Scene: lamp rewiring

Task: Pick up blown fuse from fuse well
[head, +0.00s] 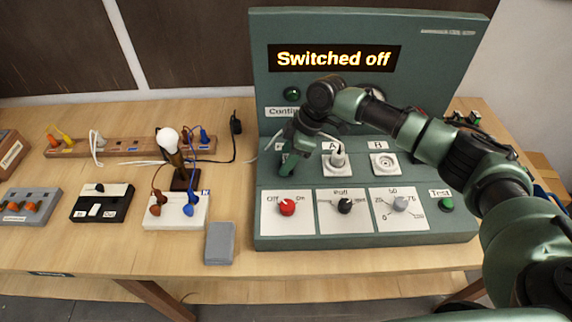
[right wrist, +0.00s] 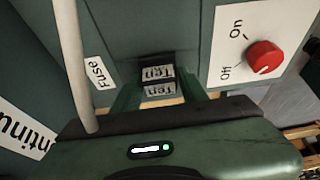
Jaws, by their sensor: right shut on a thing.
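My right gripper (head: 288,163) is at the left end of the green console's (head: 275,222) middle panel, over the fuse well. The gripper also shows in the right wrist view (right wrist: 160,98). It is shut on the fuse (right wrist: 158,90), a small block with light labels reading "Ten", between its fingers. A dark recess (right wrist: 155,60) shows just beyond the fuse. I cannot tell whether the fuse is still seated or lifted clear. In the head view the gripper hides the fuse and the well. My left gripper is not in view.
The console display (head: 334,58) reads "Switched off". The red knob (head: 287,207) points toward Off. The lamp bulb (head: 167,140) and a grey box (head: 220,243) are left of the console.

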